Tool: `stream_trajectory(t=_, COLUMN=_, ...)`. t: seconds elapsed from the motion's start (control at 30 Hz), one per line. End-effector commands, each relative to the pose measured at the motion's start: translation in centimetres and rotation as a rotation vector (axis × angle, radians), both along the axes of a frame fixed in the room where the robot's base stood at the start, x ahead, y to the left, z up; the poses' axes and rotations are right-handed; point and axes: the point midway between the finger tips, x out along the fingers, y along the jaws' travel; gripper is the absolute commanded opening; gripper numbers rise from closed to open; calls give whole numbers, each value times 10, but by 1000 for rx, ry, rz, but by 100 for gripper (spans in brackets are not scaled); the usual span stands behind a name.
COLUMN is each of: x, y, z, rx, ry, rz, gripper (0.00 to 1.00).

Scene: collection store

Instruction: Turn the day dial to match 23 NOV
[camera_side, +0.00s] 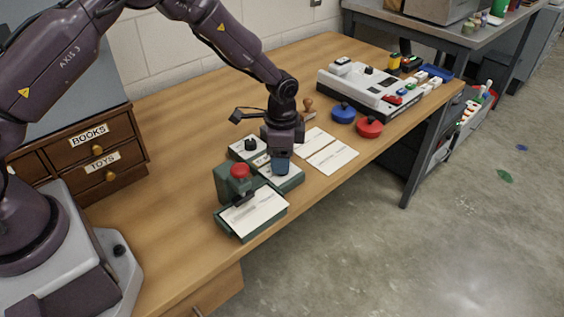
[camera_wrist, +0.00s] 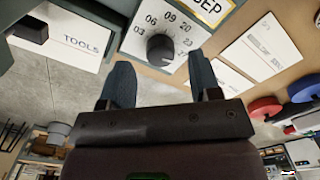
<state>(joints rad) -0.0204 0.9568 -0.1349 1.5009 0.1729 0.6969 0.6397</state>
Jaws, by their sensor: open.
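The day dial (camera_wrist: 160,48) is a black round knob on a white plate with numbers including 03, 06, 09, 20 and 23 around it. I cannot tell exactly which number it points to. A yellow-framed window reading SEP (camera_wrist: 211,8) sits at the top of the wrist view. My gripper (camera_wrist: 160,66) is open, with its dark blue fingers on either side of the knob in the picture; contact is not clear. In the side view my gripper (camera_side: 281,166) points down over the green dial box (camera_side: 292,184) and hides its knob. A second black knob (camera_side: 250,143) stands behind it.
A green press with a red knob (camera_side: 240,170) stands close to the left. White cards (camera_side: 331,158) lie to the right. Blue (camera_side: 343,112) and red (camera_side: 369,127) round things and a grey console (camera_side: 365,92) are farther right. A TOOLS card (camera_wrist: 75,36) shows in the wrist view.

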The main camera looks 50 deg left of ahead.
Motion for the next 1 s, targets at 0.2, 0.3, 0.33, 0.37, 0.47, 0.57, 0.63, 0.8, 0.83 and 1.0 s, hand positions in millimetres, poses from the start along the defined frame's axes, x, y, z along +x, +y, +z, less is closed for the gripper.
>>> stream_trajectory(t=0.2, x=0, y=0, z=-21, rx=-1, ry=-1, rz=1, gripper=57)
stream_trajectory(t=0.3, x=1, y=0, z=-24, rx=0, ry=-3, rz=1, gripper=57)
stream_trajectory(t=0.33, x=1, y=0, z=-24, rx=0, ry=-3, rz=1, gripper=57)
stream_trajectory(t=0.37, x=1, y=0, z=-24, rx=0, ry=-3, rz=1, gripper=57)
stream_trajectory(t=0.47, x=1, y=0, z=-24, rx=0, ry=-3, rz=1, gripper=57)
stream_trajectory(t=0.57, x=1, y=0, z=-24, rx=-1, ry=-2, rz=1, gripper=50)
stream_trajectory(t=0.63, x=1, y=0, z=-24, rx=-1, ry=-2, rz=1, gripper=34)
stream_trajectory(t=0.8, x=0, y=0, z=-24, rx=0, ry=-1, rz=1, gripper=8)
stream_trajectory(t=0.83, x=0, y=0, z=-24, rx=0, ry=-1, rz=1, gripper=8)
stream_trajectory(t=1.0, x=1, y=0, z=-24, rx=0, ry=-1, rz=20, gripper=8)
